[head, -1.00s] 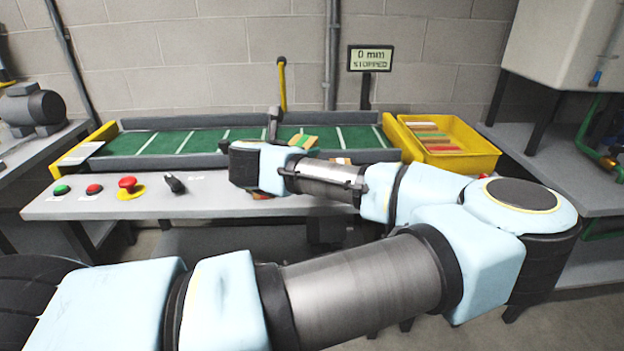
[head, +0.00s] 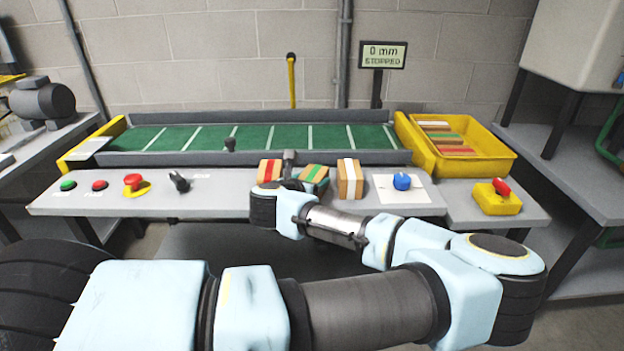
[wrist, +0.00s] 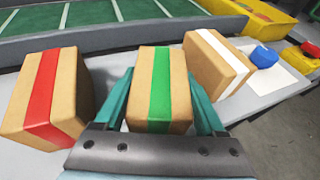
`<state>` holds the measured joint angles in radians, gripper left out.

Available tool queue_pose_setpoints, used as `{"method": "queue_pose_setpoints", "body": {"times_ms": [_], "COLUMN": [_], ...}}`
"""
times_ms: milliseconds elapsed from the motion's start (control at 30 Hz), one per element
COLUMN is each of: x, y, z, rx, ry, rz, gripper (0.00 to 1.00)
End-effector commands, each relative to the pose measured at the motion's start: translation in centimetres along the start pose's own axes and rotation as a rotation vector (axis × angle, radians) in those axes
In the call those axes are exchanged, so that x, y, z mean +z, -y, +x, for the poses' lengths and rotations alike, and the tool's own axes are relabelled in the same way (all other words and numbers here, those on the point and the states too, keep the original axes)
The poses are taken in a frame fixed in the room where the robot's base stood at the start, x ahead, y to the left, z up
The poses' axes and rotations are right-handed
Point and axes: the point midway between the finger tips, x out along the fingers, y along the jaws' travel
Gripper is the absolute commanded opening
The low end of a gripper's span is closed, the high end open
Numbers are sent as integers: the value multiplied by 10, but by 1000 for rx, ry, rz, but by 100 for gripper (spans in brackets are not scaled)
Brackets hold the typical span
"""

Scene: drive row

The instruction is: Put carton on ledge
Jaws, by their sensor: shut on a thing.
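My gripper (wrist: 162,92) is shut on a carton with a green stripe (wrist: 158,112), one finger on each side of it. In the head view this carton (head: 314,177) shows tilted in front of the belt, over the grey ledge (head: 225,201); I cannot tell whether it touches the ledge. A red-striped carton (wrist: 45,95) stands to its left and a white-striped carton (wrist: 217,62) to its right. The arm hides part of the ledge in the head view.
The green belt (head: 270,138) behind is bare; the display (head: 385,55) reads 0 mm, stopped. A yellow bin (head: 490,152) with cartons is at the right. Buttons, a red stop knob (head: 133,181) and a black switch sit left on the ledge, a blue knob (head: 402,181) right.

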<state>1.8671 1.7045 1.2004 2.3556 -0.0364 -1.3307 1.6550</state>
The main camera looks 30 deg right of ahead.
Motion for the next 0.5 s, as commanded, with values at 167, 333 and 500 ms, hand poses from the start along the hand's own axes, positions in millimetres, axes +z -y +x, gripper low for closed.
{"method": "queue_pose_setpoints", "body": {"times_ms": [167, 333, 500], "x": [1, -1, -1], "y": [0, 0, 0], "z": [0, 1, 1], "rx": [0, 0, 0], "ry": [2, 0, 0], "rz": [0, 0, 0], "gripper": [2, 77, 96]}}
